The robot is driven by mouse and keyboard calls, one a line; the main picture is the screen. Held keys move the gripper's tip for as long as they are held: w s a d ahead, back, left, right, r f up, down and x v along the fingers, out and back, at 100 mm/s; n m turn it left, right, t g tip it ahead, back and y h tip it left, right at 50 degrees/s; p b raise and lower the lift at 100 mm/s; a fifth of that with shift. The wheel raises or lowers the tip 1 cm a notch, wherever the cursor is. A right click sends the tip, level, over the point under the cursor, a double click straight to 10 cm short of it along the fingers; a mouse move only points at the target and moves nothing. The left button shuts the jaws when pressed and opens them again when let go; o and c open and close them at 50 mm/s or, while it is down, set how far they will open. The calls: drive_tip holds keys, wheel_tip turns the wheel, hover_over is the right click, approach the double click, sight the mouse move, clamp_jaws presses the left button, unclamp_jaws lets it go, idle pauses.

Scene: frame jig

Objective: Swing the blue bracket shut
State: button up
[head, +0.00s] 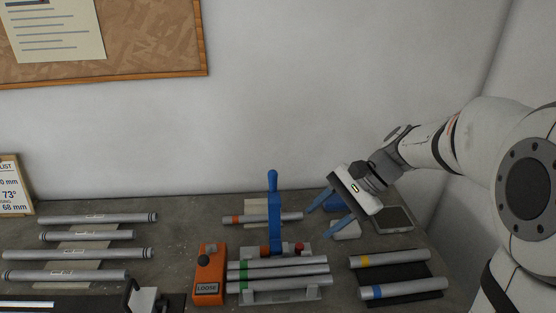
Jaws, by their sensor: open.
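The blue bracket (274,208) stands upright at the back of the jig, with a rounded knob at its top. It looks swung up, clear of the tubes in front of it. Several grey tubes with green bands (285,273) lie side by side in the jig's grey cradle (285,297). My gripper (318,221) is open and empty, to the right of the bracket and apart from it. Its two blue fingers point down and left. The bracket's foot is partly hidden among the jig parts.
An orange box labelled LOOSE (209,276) stands left of the jig. A tube with an orange band (240,219) lies behind. Yellow- and blue-banded tubes (400,259) lie on a dark mat at right. A grey tray-like object (393,219) sits near my arm. More tubes (80,254) lie left.

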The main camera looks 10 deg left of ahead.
sight(275, 175)
drive_tip(key=w+a+f+m+g+y, duration=0.1)
drive_tip(key=w+a+m+y, duration=0.2)
drive_tip(key=w+a+y, duration=0.35)
drive_tip(key=w+a+f+m+g+y, duration=0.1)
drive_tip(key=w+a+m+y, duration=0.25)
drive_tip(key=w, duration=0.65)
drive_tip(key=shift+h, duration=0.3)
drive_tip(key=x, duration=0.2)
drive_tip(key=p+x, duration=0.1)
drive_tip(key=x, duration=0.3)
drive_tip(key=shift+s+f+p, duration=0.2)
drive_tip(key=shift+f+p, duration=0.1)
drive_tip(key=shift+p, duration=0.05)
drive_tip(key=shift+c, duration=0.5)
clamp_jaws()
